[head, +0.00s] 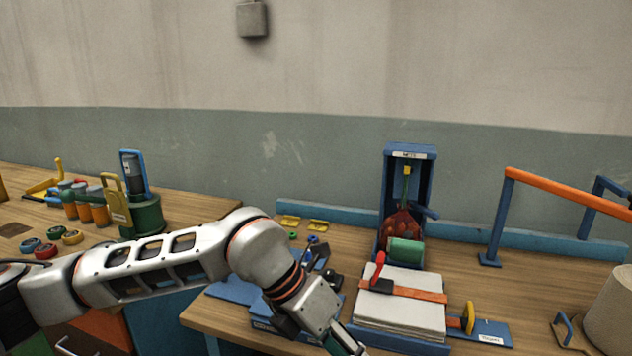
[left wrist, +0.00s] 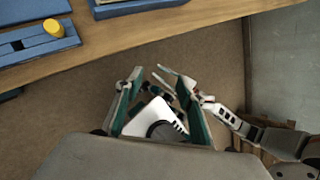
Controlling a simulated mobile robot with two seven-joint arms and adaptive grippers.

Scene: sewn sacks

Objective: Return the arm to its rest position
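My left arm reaches in from the left in the head view. Its left gripper (head: 348,346) hangs low over the table's front edge, partly cut off by the picture's bottom. In the left wrist view the left gripper (left wrist: 163,78) has its two green-lined fingers spread wide, with nothing held between them. Floor and a white part of my own body show beyond the fingers. My other arm shows at the right of the left wrist view; its right gripper (left wrist: 178,84) is small there, and I cannot tell its opening. The right gripper is outside the head view.
A blue stand (head: 429,190) holds a red mesh sack (head: 401,222) and a green roll (head: 405,251). White sacks (head: 402,314) with an orange strap lie before it. An orange rail (head: 560,190) stands right. A green pot (head: 147,212) and jars stand left. Open floor (left wrist: 60,120) lies below.

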